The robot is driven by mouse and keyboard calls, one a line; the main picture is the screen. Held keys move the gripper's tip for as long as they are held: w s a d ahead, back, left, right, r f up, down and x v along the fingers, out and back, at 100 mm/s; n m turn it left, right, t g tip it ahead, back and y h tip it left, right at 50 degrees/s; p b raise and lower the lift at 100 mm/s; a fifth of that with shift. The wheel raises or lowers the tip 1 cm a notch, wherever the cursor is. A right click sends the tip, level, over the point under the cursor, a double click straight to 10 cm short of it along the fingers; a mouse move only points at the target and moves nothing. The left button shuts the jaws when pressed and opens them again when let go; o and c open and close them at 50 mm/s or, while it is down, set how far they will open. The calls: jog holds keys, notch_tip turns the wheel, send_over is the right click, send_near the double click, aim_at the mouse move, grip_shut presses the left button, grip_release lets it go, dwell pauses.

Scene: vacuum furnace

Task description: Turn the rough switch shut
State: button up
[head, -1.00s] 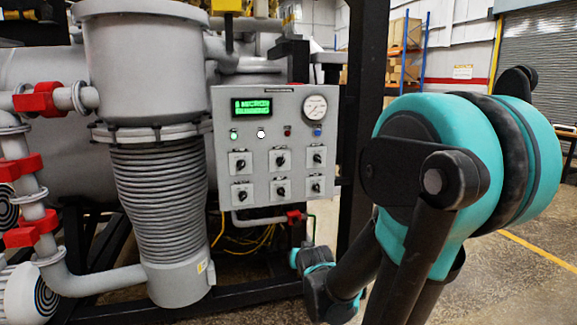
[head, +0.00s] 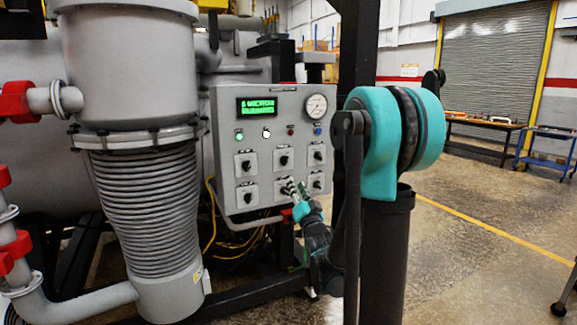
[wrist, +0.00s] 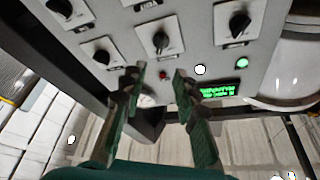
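A grey control panel (head: 230,182) carries rotary switches in two rows of three, with black knobs on white plates; their labels are too small to read, so I cannot tell which is the rough switch. My gripper (head: 293,184) is in front of the lower row, between the middle and right switches, partly covering them. In the wrist view, which is upside down, my gripper (wrist: 159,70) is open with nothing between its fingers. Its tips appear just below the upper middle switch (wrist: 160,40); contact is not visible. The upper left switch (wrist: 238,22) also shows.
A green display (head: 257,107), small lamps and a round gauge (head: 316,106) sit above the switches. A ribbed grey column (head: 150,200) stands left of the panel, a black frame post (head: 355,60) right of it.

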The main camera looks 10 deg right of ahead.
aim_at(287, 161)
jog(key=x, duration=1.3)
jog(key=shift+a+r, duration=0.1)
grip_shut()
